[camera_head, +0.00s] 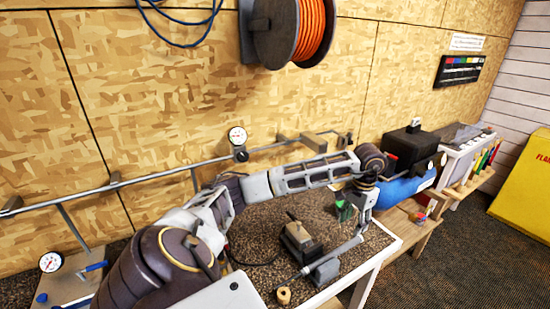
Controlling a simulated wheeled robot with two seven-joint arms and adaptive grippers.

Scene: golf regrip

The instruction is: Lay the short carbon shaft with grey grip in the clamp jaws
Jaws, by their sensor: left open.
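A thin shaft (346,248), light grey toward its right end and dark toward the lower left, slants across a grey block (324,270) near the bench's front edge. I cannot tell whether it is seated in this block or only lies over it. A dark block with a tan top (298,237) stands just behind; which of the two blocks is the clamp is unclear. My left gripper (363,213) points down above the shaft's right end. It is open, and its fingers look small, with no hold on the shaft visible. My right gripper is out of view.
The speckled bench top (262,222) has a pale front edge. A tan ring (284,296) sits by the shaft's lower end. A green item (343,210) stands behind my left gripper. A blue tank (405,188) is at the right. A pipe rail (180,172) runs along the wall.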

